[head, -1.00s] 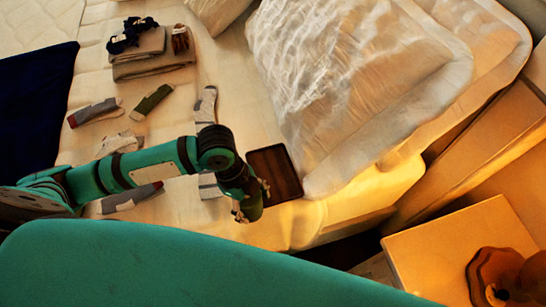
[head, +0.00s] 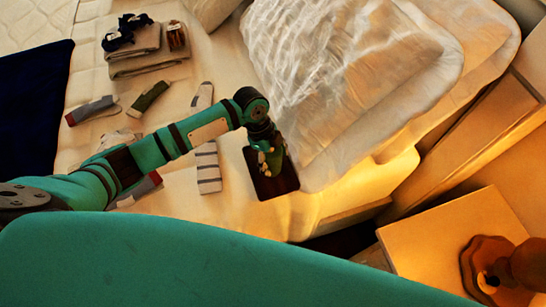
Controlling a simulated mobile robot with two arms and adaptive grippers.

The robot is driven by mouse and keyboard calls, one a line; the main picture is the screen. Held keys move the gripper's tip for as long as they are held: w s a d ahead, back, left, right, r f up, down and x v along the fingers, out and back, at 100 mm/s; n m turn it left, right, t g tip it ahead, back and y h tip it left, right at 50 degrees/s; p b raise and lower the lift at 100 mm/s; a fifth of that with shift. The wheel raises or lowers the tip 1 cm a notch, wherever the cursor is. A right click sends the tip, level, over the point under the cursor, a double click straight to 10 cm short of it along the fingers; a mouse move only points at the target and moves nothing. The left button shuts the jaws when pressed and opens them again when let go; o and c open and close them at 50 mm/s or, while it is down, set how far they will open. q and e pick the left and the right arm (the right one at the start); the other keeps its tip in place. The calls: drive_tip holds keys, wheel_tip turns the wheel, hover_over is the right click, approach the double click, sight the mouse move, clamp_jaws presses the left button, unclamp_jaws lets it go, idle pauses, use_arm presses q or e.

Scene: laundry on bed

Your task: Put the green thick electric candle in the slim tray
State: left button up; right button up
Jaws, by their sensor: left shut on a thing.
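The slim tray (head: 284,186) is dark brown and lies on the bed at the lower edge of the white pillow. My left gripper (head: 270,160) is over the upper part of the tray and points down. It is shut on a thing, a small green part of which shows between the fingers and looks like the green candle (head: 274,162). The gripper hides most of it, and I cannot tell whether it touches the tray. My right gripper is not in view.
White pillows (head: 350,85) border the tray on the upper right. Several socks, one striped (head: 208,168), and folded cloths (head: 145,55) lie to the left. A wooden nightstand (head: 440,250) with a lamp base (head: 490,265) stands at the lower right.

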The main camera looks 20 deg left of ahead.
use_arm(q)
drive_tip(key=shift+f, duration=0.25)
drive_tip(key=o, duration=1.4)
drive_tip(key=shift+c, duration=0.2)
drive_tip(key=v, duration=1.2)
drive_tip(key=shift+r, duration=0.15)
